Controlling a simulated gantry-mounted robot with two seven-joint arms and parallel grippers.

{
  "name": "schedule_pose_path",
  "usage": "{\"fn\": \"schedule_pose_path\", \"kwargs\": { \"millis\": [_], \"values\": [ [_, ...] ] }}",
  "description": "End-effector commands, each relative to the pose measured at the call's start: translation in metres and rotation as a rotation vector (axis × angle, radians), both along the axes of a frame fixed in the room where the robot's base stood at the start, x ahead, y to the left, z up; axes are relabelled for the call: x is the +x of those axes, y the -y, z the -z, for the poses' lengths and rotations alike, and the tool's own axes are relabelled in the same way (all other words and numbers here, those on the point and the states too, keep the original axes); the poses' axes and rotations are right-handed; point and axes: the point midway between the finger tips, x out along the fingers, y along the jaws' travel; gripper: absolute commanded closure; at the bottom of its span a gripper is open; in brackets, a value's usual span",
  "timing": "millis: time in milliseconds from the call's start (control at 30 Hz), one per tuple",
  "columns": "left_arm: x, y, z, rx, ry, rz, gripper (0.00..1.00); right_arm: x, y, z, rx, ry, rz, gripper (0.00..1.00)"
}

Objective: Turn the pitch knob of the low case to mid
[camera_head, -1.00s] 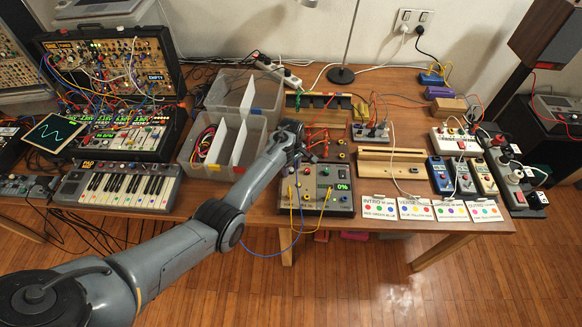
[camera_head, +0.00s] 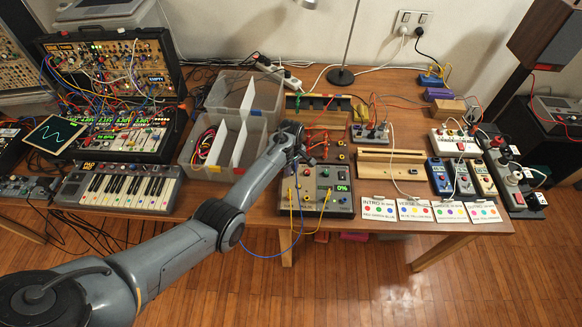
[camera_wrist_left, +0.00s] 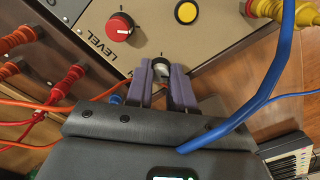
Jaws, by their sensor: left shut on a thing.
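The low case (camera_head: 318,203) is a small beige-topped box near the front edge of the table, with coloured knobs and a green display reading 0%. My left gripper (camera_head: 306,161) reaches down to its back left part. In the left wrist view the two fingers (camera_wrist_left: 161,75) are shut on a small grey and dark knob (camera_wrist_left: 161,66) on the beige panel (camera_wrist_left: 215,50). The fingers cover part of this knob, and its label cannot be read. A red knob (camera_wrist_left: 120,27) marked LEVEL and a yellow button (camera_wrist_left: 186,12) are close by. My right gripper is not in view.
A blue cable (camera_wrist_left: 255,95) passes close to the right of the fingers, and orange and red cables run at the left. Clear bins (camera_head: 222,150) stand behind left of the case. A wooden rack (camera_head: 392,165) and several cards (camera_head: 430,210) lie to its right.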

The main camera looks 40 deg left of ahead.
Motion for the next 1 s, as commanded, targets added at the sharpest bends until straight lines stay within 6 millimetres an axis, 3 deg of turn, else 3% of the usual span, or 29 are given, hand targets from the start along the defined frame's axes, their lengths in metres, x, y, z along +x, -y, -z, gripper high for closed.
{"fn": "schedule_pose_path", "kwargs": {
  "millis": [400,1000],
  "values": [
    [0.000,-0.001,-0.003,0.000,-0.002,0.336,1.00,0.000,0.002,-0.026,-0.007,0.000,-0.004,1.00],
    [0.000,-0.001,-0.001,0.000,-0.001,0.908,1.00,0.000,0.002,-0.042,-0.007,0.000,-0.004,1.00]
  ]
}}
